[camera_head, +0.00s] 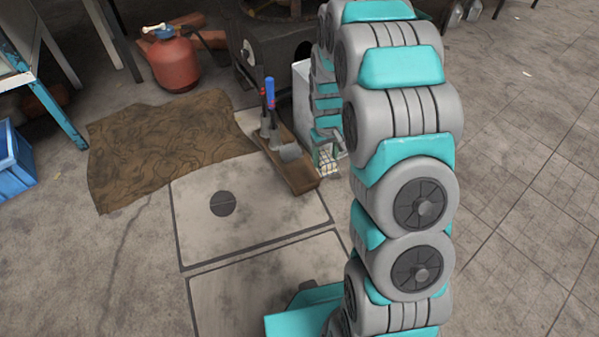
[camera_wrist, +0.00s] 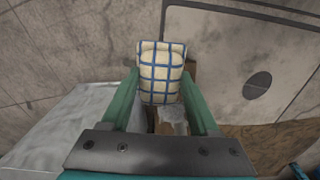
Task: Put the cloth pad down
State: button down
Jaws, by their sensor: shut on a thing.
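The cloth pad (camera_wrist: 161,66) is cream with a blue check pattern. In the wrist view it sits between the two green fingers of my gripper (camera_wrist: 161,80), which is shut on it. In the head view the pad (camera_head: 328,168) is small and low, at the right side of a wooden tray, with my gripper (camera_head: 326,150) just above it. I cannot tell whether the pad touches the floor or the tray.
The wooden tray (camera_head: 302,181) holds grey items and a blue-handled tool (camera_head: 270,92). A pale box (camera_head: 301,92) stands behind my arm. Bare floor (camera_head: 510,220) is clear at right.

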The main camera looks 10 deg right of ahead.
jog(key=s+a+f+n+p, duration=0.1)
jog(key=s+f+n, duration=0.1)
jog(key=s+f, duration=0.6)
jog(key=shift+y, duration=0.3)
jog(key=w+a, duration=0.1)
jog(key=w, duration=0.4)
jog(key=w+a+f, duration=0.1)
jog(key=w+a, duration=0.1)
jog(key=w, duration=0.3)
jog(key=w+a+b, duration=0.1)
jog(key=w, duration=0.4)
jog(key=shift+a+f, duration=0.2)
jog(key=shift+f, duration=0.1)
jog(key=shift+f+b, duration=0.35)
jog(key=shift+f, duration=1.45)
jog(key=shift+c, duration=0.7)
grip_release()
